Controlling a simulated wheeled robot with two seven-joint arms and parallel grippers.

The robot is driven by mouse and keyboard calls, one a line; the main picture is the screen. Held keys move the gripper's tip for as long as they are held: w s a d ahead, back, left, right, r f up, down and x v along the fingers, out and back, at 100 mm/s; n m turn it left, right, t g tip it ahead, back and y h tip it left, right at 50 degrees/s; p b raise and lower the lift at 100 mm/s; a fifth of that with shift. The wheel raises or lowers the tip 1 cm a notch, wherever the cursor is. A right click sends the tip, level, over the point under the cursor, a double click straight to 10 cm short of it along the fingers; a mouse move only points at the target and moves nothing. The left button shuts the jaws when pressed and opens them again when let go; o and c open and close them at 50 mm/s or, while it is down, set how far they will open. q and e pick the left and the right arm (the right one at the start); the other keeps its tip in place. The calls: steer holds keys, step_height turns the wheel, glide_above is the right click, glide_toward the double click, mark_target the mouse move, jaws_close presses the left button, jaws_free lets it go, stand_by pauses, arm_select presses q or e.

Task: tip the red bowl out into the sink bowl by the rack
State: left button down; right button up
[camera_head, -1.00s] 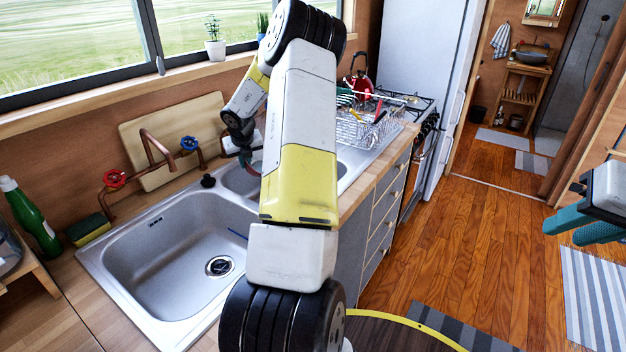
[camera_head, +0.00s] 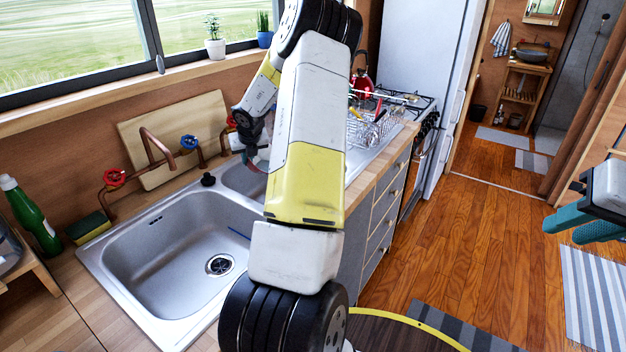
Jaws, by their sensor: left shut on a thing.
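My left gripper (camera_head: 254,160) is over the far, smaller sink bowl (camera_head: 240,181), the one by the rack. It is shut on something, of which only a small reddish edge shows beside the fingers. I take this for the red bowl, but my arm hides nearly all of it, so its tilt and contents cannot be told. The wire dish rack (camera_head: 375,132) stands beyond the arm, holding coloured utensils. My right gripper (camera_head: 583,226), with teal fingers apart, is open and empty over the floor at the right.
The large near sink bowl (camera_head: 170,265) is empty. A copper tap (camera_head: 158,150) with red and blue valves stands behind the sinks. A green bottle (camera_head: 32,215) and a sponge (camera_head: 88,228) are at the left. A red kettle (camera_head: 362,88) is on the stove.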

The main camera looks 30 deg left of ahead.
arm_select(q)
steer(key=shift+w+d+r+y+p, duration=0.15)
steer(key=shift+d+r+y+p, duration=0.2)
steer(key=shift+d+r+y, duration=0.55)
stand_by(0.8)
steer(key=shift+w+d+r+m+y, duration=0.1)
steer(key=shift+d+r+m+y, duration=0.3)
steer(key=shift+r+y, duration=0.45)
steer(key=shift+a+f, duration=0.25)
steer(key=a+f+h, duration=0.2)
steer(key=h, duration=0.1)
steer(key=shift+s+f+n, duration=0.3)
steer(key=shift+s+n, duration=0.05)
steer(key=shift+n, duration=0.05)
steer(key=shift+w+d+f+h, duration=0.1)
steer(key=shift+f+h, duration=0.05)
steer(key=shift+h, duration=0.1)
steer(key=s+a+r+n+t+h+b, duration=0.1)
steer(key=a+r+h+b, duration=0.6)
steer(key=a+r+h, duration=0.1)
steer(key=shift+s+a+r+n+t, duration=0.2)
steer(key=shift+a+r+n+t, duration=0.1)
steer(key=shift+n, duration=0.1)
